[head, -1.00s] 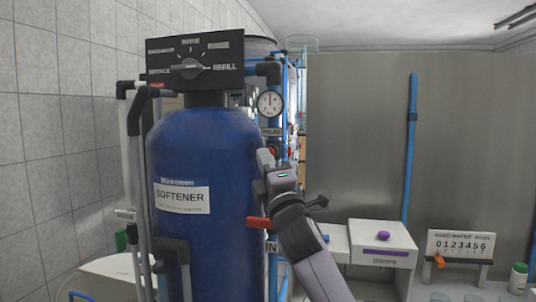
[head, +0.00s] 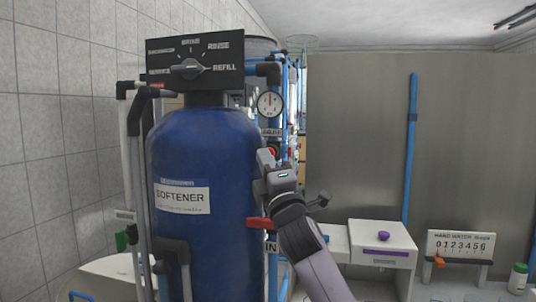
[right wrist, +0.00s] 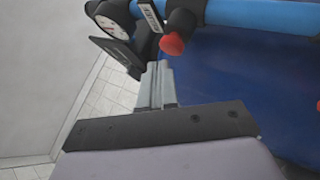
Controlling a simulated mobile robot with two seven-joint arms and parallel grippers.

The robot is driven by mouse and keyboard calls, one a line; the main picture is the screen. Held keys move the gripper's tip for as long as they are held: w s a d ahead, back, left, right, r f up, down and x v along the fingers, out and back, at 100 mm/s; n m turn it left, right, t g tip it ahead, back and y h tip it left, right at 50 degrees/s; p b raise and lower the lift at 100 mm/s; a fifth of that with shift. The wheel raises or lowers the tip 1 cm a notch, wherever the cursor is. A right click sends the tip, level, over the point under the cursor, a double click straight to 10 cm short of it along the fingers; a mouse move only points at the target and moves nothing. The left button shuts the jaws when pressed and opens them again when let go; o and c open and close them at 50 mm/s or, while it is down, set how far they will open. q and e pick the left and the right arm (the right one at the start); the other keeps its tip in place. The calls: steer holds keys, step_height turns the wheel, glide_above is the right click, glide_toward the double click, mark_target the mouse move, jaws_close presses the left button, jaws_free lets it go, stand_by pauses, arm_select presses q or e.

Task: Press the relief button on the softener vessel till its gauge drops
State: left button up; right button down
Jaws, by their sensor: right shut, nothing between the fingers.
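The blue softener vessel (head: 205,150) stands upright at centre left in the head view, with its black control head (head: 195,63) on top. The round gauge (head: 270,104) sits on the pipe to its right; its needle points roughly up. The gauge also shows at the upper left of the right wrist view (right wrist: 112,20). Below the gauge is the red relief button (head: 272,152), which shows in the right wrist view (right wrist: 172,43) just beyond the fingertips. My right gripper (head: 265,158) is shut and empty, its tips close to the button; contact cannot be told. My left gripper is not in view.
A red valve handle (head: 260,223) is on the pipe beside my right wrist. A white box with a purple knob (head: 383,236) and a hard water meter (head: 461,244) stand at the right. A blue pipe (head: 410,150) runs up the grey panel.

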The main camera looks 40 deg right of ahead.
steer(key=shift+w+d, duration=0.2)
steer(key=shift+d, duration=0.05)
steer(key=shift+w+d, duration=0.3)
steer(key=shift+d, duration=0.05)
stand_by(1.6)
steer(key=shift+s+a, duration=0.6)
steer(key=shift+a, duration=0.1)
steer(key=s+a+p, duration=0.1)
steer(key=s+a, duration=0.2)
steer(key=shift+s+a, duration=0.15)
steer(key=shift+a, duration=0.25)
steer(key=shift+f, duration=0.1)
stand_by(0.5)
